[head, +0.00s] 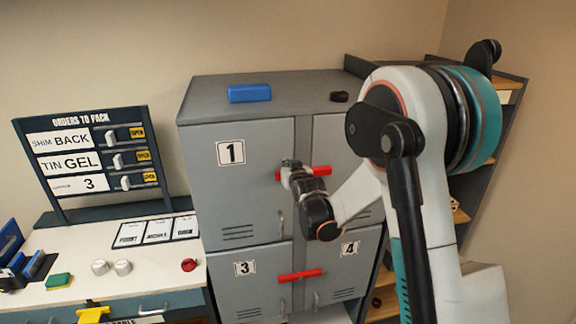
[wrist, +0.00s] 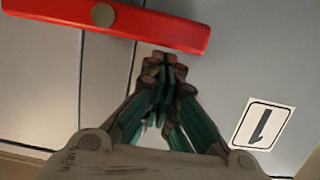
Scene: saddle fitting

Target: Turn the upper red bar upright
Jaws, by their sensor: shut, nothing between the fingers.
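The upper red bar (head: 321,171) lies about level across the seam between the upper locker doors in the head view. My gripper (head: 289,164) covers part of its left half. In the wrist view the bar (wrist: 175,29) runs across the top, slightly tilted, with a round brass-coloured pivot (wrist: 102,14). My gripper (wrist: 165,60) is shut and empty, its fingertips together at the bar's long edge, between the pivot and the bar's end. In the head view this is the upper side of the left half. I cannot tell whether they touch it.
A lower red bar (head: 300,275) lies level across the lower doors. A blue block (head: 250,93) and a dark round item (head: 339,96) sit on the grey locker (head: 215,98). An order board (head: 95,160) stands on the white-topped bench (head: 140,262) at left. A shelf stands at right behind my arm.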

